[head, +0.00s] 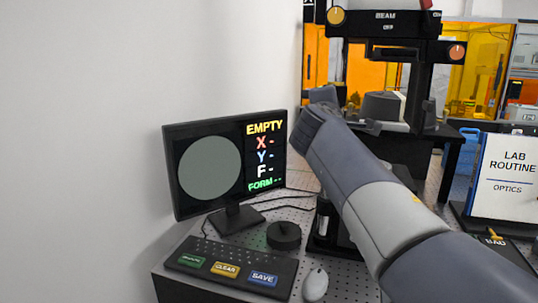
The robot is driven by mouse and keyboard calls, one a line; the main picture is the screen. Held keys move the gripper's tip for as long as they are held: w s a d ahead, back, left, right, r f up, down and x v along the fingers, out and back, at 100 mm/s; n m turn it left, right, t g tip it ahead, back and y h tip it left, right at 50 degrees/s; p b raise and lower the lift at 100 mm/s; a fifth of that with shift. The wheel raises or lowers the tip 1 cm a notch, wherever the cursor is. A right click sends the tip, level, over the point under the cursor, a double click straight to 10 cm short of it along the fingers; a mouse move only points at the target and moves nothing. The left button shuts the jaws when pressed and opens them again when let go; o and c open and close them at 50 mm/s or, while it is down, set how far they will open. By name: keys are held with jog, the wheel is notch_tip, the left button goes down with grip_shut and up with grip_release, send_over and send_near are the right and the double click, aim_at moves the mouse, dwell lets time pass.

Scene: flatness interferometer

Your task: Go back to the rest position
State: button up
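My arm reaches in from the lower right of the head view and extends up and left toward the interferometer (388,52). Its far end shows at about the middle of the picture, near the monitor's right edge. The gripper fingers cannot be made out, so I cannot tell whether they are open or shut or hold anything. The interferometer is a black frame labelled BEAM with an orange knob and a yellow knob. A dark round part (381,106) sits low inside its frame. The monitor (226,165) reads EMPTY, with dashes after X, Y, F and FORM, beside a plain grey disc.
A keypad (232,269) with green, yellow and blue keys, a mouse (315,284) and a black round piece (284,235) lie on the perforated table (290,214). A LAB ROUTINE OPTICS sign (507,176) stands at right, near a tray marked BAD (496,241). A wall fills the left.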

jog(key=x, duration=0.3)
jog(key=shift+p, duration=0.3)
jog(key=shift+s, duration=0.15)
jog(key=b+v, duration=0.3)
jog(key=v, duration=0.8)
jog(key=p+x, duration=0.4)
jog(key=x, duration=0.7)
jog(key=s+a+n+p, duration=0.2)
jog(key=s+n+p, duration=0.4)
jog(key=n+p, duration=0.4)
jog(key=shift+n, duration=1.8)
